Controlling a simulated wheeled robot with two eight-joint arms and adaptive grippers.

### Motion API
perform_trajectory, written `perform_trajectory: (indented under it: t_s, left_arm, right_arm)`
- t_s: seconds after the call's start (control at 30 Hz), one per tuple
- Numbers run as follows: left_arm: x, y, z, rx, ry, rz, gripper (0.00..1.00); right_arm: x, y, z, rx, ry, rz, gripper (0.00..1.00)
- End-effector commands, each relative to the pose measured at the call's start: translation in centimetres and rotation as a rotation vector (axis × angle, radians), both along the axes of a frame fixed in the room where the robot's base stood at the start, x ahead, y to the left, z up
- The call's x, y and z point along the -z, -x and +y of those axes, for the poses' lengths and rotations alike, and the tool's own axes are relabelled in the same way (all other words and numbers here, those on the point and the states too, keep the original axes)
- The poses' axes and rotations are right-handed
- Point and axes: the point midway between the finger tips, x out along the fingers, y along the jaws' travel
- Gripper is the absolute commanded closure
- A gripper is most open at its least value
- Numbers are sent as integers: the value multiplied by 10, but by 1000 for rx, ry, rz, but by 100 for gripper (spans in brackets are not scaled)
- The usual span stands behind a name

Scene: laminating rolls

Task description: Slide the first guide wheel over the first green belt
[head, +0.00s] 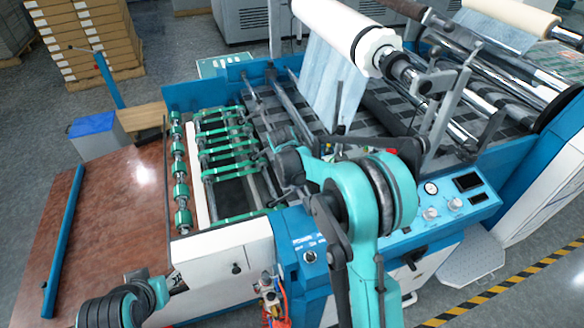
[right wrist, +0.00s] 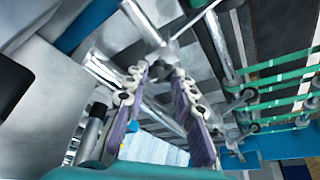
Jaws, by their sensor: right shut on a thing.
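Several green belts (head: 232,152) run across the left side of the machine. They also show at the right of the right wrist view (right wrist: 283,77). In that view small dark guide wheels (right wrist: 250,95) sit on a metal bar beside the belts. My right gripper (right wrist: 160,74) is shut on a small dark part at the bar, apparently a guide wheel, mostly hidden between the fingertips. In the head view the right gripper (head: 276,168) is at the bars right of the belts, partly hidden by my arm. My left gripper (head: 172,282) is low at the left; its jaws are unclear.
A row of green rollers (head: 181,191) lies left of the belts. The brown table (head: 110,220) is mostly clear, with a blue bar (head: 64,240) along it. A large white roll (head: 345,35) hangs above the machine. A control panel (head: 450,203) stands at the right.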

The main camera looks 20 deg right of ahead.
Motion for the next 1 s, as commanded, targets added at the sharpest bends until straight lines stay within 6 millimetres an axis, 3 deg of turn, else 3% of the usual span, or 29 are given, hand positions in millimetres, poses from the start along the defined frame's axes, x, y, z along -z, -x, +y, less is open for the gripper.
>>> perform_trajectory:
  t_s: [0.47,0.5,0.57,0.87,1.0]
  left_arm:
    - [1,0,0,0,0,0,58]
    - [1,0,0,0,0,0,58]
    - [1,0,0,0,0,0,58]
    - [1,0,0,0,0,0,58]
    - [1,0,0,0,0,0,58]
  right_arm:
    - [0,9,0,0,-1,1,100]
    - [0,9,0,0,-1,1,69]
    - [0,9,0,0,-1,1,54]
    - [-1,9,0,0,0,0,53]
    - [-11,12,3,0,0,0,53]
